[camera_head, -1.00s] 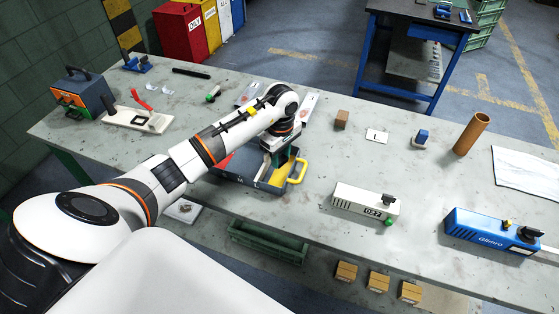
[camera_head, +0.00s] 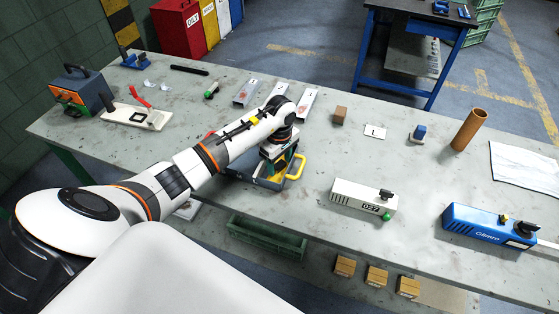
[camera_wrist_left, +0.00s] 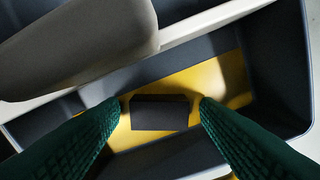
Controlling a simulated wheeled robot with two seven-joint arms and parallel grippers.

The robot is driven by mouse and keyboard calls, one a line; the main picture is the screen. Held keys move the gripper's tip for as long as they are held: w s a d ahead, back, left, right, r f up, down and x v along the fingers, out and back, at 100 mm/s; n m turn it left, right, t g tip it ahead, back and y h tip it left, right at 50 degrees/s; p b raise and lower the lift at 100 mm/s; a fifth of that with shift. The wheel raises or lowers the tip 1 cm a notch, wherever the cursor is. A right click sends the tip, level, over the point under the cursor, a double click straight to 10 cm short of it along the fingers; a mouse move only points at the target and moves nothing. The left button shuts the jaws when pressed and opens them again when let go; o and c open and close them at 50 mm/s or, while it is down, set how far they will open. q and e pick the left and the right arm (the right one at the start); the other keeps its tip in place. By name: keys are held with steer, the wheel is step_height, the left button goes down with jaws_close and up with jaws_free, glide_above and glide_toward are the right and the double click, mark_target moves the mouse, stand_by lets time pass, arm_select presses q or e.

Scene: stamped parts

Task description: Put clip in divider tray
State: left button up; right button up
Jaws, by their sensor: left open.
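The divider tray (camera_head: 262,183), dark blue-grey with a yellow handle (camera_head: 297,167), sits near the front edge of the workbench, partly hidden by my left arm. My left gripper (camera_wrist_left: 161,104) points down into it, open, with a green textured finger on each side. In the left wrist view a dark rectangular piece, likely the clip (camera_wrist_left: 160,115), lies over the yellow floor of one compartment, between the two fingertips. There are narrow gaps beside it, and I cannot tell whether either finger touches it. In the head view the fingertips and the piece are hidden.
Grey tray walls (camera_wrist_left: 275,55) stand close around the fingers. A white box with a display (camera_head: 363,197) and a blue device (camera_head: 488,228) stand to the right. The bench right of the handle has free room.

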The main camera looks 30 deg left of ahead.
mark_target(280, 164)
arm_select(q)
steer(key=shift+r, duration=0.65)
step_height(280, 164, up, 11)
steer(key=b, duration=0.2)
